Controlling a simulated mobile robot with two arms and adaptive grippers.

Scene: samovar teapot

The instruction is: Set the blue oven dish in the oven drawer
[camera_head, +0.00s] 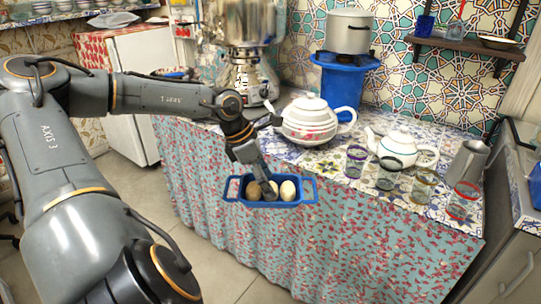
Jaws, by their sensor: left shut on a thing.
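The blue oven dish (270,203) hangs in front of the counter's floral curtain, near the middle of the view, and looks roughly level. It has a handle at each end. Rounded brown and pale pieces (288,190) lie in it. My left gripper (266,188) reaches down from above and is shut on the oven dish; the exact contact is partly hidden by its fingers. My right gripper is not in view. A grey appliance front with a handle (512,275) stands at the lower right; I cannot tell whether it holds the oven drawer. No open drawer shows.
On the tiled counter stand a large lidded teapot (310,122), a smaller white teapot (398,146), several glasses (386,173) and a metal jug (468,162). A samovar (245,75) stands behind. A white fridge (135,90) is at the left.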

